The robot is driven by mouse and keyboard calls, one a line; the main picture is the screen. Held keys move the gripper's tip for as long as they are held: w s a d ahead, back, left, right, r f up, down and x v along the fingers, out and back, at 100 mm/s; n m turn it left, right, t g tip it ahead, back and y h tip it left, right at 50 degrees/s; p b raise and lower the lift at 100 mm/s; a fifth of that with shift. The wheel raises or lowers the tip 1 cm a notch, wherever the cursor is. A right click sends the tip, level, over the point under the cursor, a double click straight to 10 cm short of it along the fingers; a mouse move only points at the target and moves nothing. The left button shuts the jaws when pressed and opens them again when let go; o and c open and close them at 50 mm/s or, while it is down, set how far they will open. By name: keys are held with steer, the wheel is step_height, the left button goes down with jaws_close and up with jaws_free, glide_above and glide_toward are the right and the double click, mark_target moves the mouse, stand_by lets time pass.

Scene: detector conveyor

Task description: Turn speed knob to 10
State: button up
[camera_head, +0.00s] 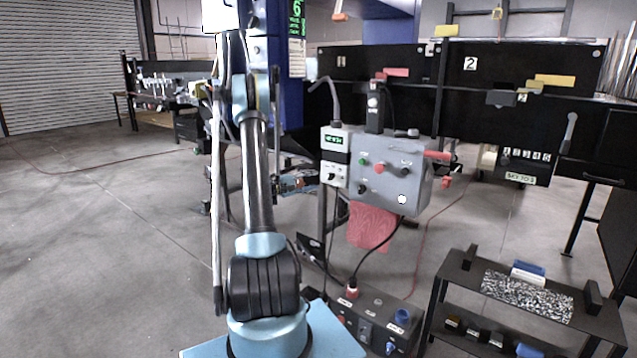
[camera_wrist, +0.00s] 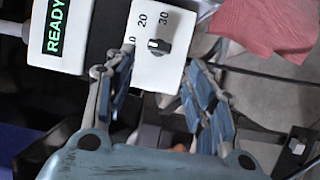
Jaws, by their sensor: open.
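The speed knob (camera_wrist: 158,46) is a small black dial on a white panel (camera_wrist: 172,75) in the wrist view. The numbers 20 and 30 are above it; a mark at its left is partly covered by a finger. A light line on the knob seems to point left, but its exact setting is unclear. My gripper (camera_wrist: 160,68) is open, with one finger on each side of the knob; I see no clear contact. In the head view my gripper (camera_head: 314,181) is beside the white control box (camera_head: 334,165), where the knob is too small to read.
A green READY display (camera_wrist: 57,25) is left of the knob. A grey button box (camera_head: 385,172) with red and green buttons adjoins the white box. A red cloth (camera_head: 370,227) hangs below. A black power box (camera_head: 372,318) and a low rack (camera_head: 455,275) stand at right.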

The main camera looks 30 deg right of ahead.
steer(key=shift+a, duration=2.75)
steer(key=s+a+r+t+y, duration=0.1)
steer(key=s+a+r+y, duration=0.35)
steer(key=s+a, duration=0.4)
steer(key=s+a+r+t+y, duration=0.1)
steer(key=s+a+r+y, duration=0.35)
steer(key=s+a, duration=0.4)
steer(key=s+a+f+y, duration=0.4)
steer(key=s+a, duration=0.6)
steer(key=s, duration=0.3)
steer(key=s+a+f+y, duration=0.4)
steer(key=s+a+y, duration=0.1)
steer(key=s+a, duration=0.6)
steer(key=shift+s+a+f, duration=0.15)
steer(key=shift+s+f, duration=0.15)
steer(key=shift+s, duration=0.65)
